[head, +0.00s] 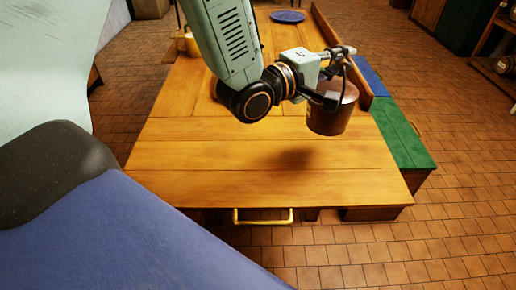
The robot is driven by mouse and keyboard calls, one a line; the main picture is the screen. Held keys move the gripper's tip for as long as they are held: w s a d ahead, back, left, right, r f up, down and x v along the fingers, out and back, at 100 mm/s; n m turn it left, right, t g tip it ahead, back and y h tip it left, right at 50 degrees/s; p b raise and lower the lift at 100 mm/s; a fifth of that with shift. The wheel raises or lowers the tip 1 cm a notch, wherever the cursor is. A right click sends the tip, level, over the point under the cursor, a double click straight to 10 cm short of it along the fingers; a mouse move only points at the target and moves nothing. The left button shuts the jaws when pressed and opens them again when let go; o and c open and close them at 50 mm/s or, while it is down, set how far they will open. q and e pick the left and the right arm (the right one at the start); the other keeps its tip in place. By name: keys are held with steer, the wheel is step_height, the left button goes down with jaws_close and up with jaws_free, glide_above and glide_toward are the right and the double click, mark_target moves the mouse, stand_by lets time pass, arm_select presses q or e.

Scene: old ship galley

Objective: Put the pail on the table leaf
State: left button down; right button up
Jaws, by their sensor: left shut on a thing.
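The pail (330,117) is a brown, round vessel with a dark handle. My left gripper (343,66) is shut on the pail, apparently by its handle. The pail hangs above the right part of the table leaf (200,155), a wooden plank surface. Its shadow lies on the planks below and to the left, so the pail looks clear of the wood. The gripper's fingertips are partly hidden against the handle. My right gripper is out of view.
A blue plate (288,16) lies at the table's far end. A brass-coloured pot (188,42) stands at the far left edge. A raised wooden board (342,50) runs along the right side, with a green-topped bench (402,135) beyond it. The near planks are bare.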

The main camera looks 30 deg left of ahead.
mark_target(336, 88)
arm_select(q)
steer(key=shift+a, duration=0.2)
steer(key=f, duration=0.2)
steer(key=f+b, duration=0.1)
steer(key=f, duration=0.1)
steer(key=f+b, duration=0.1)
steer(key=f, duration=0.1)
steer(key=shift+w+d, duration=0.1)
steer(key=shift+d, duration=0.2)
steer(key=shift+a+f, duration=0.15)
steer(key=shift+f, duration=0.15)
steer(key=f+b, duration=0.1)
steer(key=f, duration=0.2)
steer(key=shift+d, duration=0.2)
steer(key=shift+a+f, duration=0.15)
steer(key=shift+s+b, duration=0.2)
steer(key=shift+b, duration=0.1)
steer(key=c, duration=1.4)
jaws_free()
steer(key=shift+w+f, duration=0.1)
steer(key=shift+f, duration=0.15)
steer(key=shift+o, duration=0.6)
steer(key=shift+r, duration=0.1)
